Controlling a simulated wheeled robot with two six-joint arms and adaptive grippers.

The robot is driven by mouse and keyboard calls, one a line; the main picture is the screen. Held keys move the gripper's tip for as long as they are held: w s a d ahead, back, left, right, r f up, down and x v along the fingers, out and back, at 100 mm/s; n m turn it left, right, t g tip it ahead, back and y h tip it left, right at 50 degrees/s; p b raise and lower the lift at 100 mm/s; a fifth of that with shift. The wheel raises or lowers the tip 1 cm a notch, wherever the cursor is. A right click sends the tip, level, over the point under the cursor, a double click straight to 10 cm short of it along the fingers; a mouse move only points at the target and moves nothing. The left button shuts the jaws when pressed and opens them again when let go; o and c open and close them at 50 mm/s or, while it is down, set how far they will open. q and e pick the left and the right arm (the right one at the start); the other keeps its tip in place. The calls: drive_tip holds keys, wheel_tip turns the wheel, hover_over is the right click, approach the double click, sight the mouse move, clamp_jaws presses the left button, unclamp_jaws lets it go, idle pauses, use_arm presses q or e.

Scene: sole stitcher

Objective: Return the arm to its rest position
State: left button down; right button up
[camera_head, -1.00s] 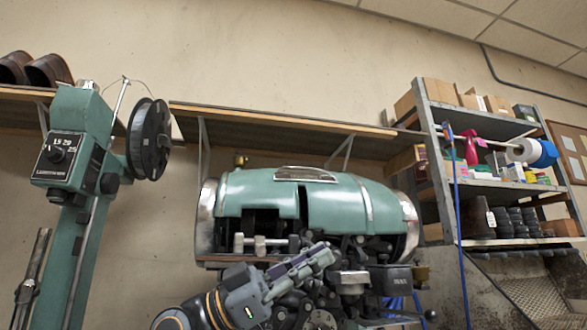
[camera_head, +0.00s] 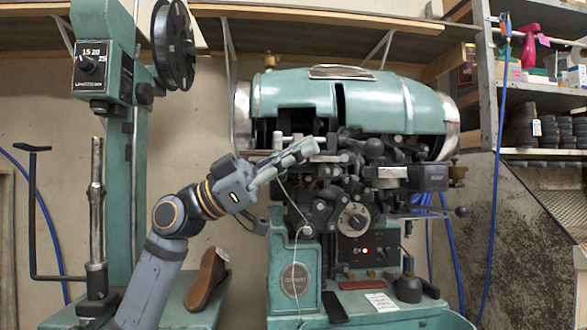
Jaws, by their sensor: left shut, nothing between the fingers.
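My left gripper (camera_head: 296,153) is raised in front of the green sole stitcher (camera_head: 350,100), its arm coming up from the lower left. Its fingers are shut with nothing between them and point up and right toward the machine's dark mechanism. I cannot tell whether they touch the machine. A brown shoe (camera_head: 207,279) leans on the green surface to the right of my left forearm, apart from the gripper. My right gripper is not in view.
A green post with a dial box (camera_head: 102,65) and a black reel (camera_head: 173,45) stands at the left. A steel shelf unit (camera_head: 540,98) with boxes and bottles is at the right. A black oil can (camera_head: 409,287) and a white paper (camera_head: 381,302) sit on the machine's base.

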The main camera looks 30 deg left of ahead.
use_arm(q)
drive_tip(key=shift+s+a+f, duration=0.15)
drive_tip(key=shift+a, duration=0.25)
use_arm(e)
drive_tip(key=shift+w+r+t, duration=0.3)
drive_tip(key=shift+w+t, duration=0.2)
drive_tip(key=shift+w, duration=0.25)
